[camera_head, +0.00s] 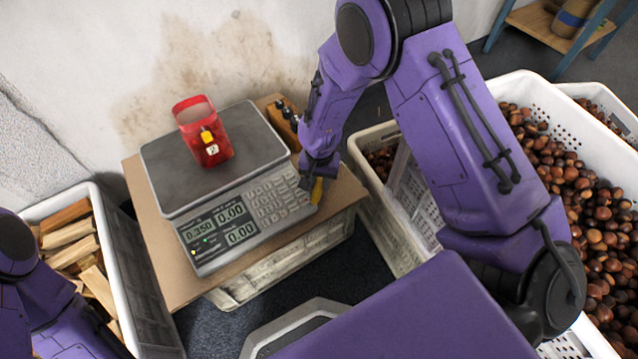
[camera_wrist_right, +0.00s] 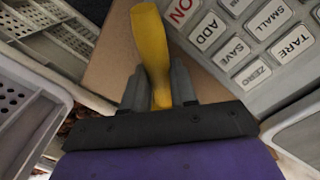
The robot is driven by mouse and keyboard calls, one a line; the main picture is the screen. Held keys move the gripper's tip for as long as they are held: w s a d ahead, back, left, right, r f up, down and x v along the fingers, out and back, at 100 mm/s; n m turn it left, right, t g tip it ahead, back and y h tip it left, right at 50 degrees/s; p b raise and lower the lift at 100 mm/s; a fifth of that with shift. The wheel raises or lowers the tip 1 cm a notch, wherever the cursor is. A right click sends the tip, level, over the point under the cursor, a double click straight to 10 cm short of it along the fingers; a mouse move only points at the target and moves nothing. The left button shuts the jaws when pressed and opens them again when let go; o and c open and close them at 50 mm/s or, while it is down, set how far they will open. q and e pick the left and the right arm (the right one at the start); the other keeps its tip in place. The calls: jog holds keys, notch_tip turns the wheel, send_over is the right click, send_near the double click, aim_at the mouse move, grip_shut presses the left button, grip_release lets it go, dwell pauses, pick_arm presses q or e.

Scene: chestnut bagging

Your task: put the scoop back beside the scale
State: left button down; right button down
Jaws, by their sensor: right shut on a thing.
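The scale (camera_head: 205,175) stands on a cardboard-topped crate, with a red bag (camera_head: 206,140) upright on its plate. Its display reads 0.350. My right gripper (camera_head: 317,180) is just right of the scale's keypad. It is shut on the yellow handle of the scoop (camera_head: 317,190), and the handle also shows between the fingers in the right wrist view (camera_wrist_right: 153,50). The rest of the scoop is hidden. The handle is over the cardboard (camera_wrist_right: 110,55) beside the scale; I cannot tell whether it touches. My left arm shows at lower left, but its gripper is out of frame.
A white crate of split wood (camera_head: 95,205) stands at the left. White crates of chestnuts (camera_head: 590,205) stand at the right, and another crate (camera_head: 362,140) is close to my right gripper. A small wooden item (camera_head: 284,122) sits behind the scale.

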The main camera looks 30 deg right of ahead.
aim_at(319, 182)
jog(key=shift+r, duration=0.15)
jog(key=c, duration=0.9)
grip_release()
notch_tip(319, 182, up, 12)
jog(key=p, duration=0.5)
